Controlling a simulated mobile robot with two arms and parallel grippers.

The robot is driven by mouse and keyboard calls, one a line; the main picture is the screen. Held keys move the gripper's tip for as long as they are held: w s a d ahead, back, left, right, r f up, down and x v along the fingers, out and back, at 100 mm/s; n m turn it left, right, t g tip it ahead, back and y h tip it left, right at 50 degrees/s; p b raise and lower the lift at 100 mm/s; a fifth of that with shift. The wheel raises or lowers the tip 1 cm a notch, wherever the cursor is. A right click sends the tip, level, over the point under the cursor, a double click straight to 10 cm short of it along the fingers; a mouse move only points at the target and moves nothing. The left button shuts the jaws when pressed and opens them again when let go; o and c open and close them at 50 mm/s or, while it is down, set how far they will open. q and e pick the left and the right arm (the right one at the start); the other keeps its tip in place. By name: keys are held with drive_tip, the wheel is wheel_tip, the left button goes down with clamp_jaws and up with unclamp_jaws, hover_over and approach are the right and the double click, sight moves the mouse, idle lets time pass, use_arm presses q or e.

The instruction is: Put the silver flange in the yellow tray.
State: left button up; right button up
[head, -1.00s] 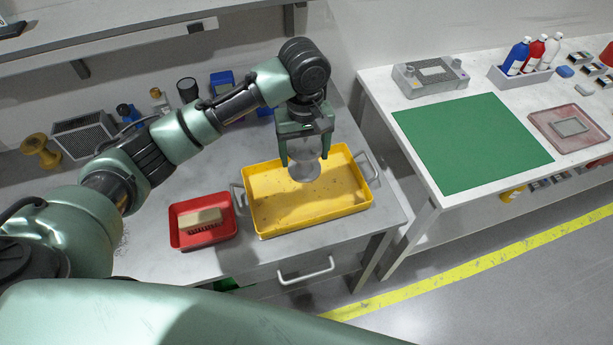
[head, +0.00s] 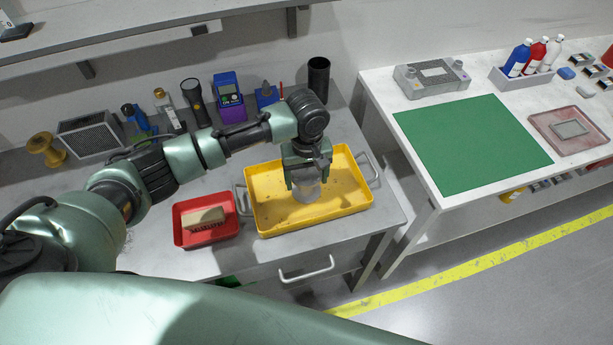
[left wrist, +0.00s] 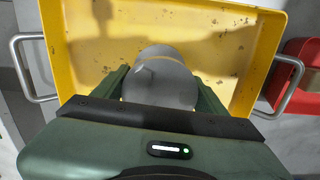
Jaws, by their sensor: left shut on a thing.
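The silver flange (head: 306,190) is a grey, round metal piece, seen between the fingers of my left gripper (head: 305,186). The gripper is shut on it and points down inside the outline of the yellow tray (head: 345,195). In the left wrist view the flange (left wrist: 160,78) sits between the two green fingers, with the tray floor (left wrist: 215,50) around it. I cannot tell whether its underside touches the tray floor. The tray is otherwise empty, with worn specks and a metal handle at each end. My right gripper is not in view.
A red tray (head: 205,236) with a brush (head: 204,218) stands just left of the yellow tray. A black cup (head: 318,78), a purple-blue device (head: 229,97) and a flashlight (head: 193,98) stand along the back. A second table with a green mat (head: 470,142) is at the right.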

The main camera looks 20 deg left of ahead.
use_arm(q)
drive_tip(key=o, duration=1.7)
drive_tip(key=shift+f, duration=0.1)
drive_tip(key=shift+c, duration=0.2)
wheel_tip(320, 180, up, 12)
drive_tip(key=shift+r+b, duration=0.2)
drive_tip(key=shift+b, duration=0.6)
drive_tip(key=shift+f, duration=0.1)
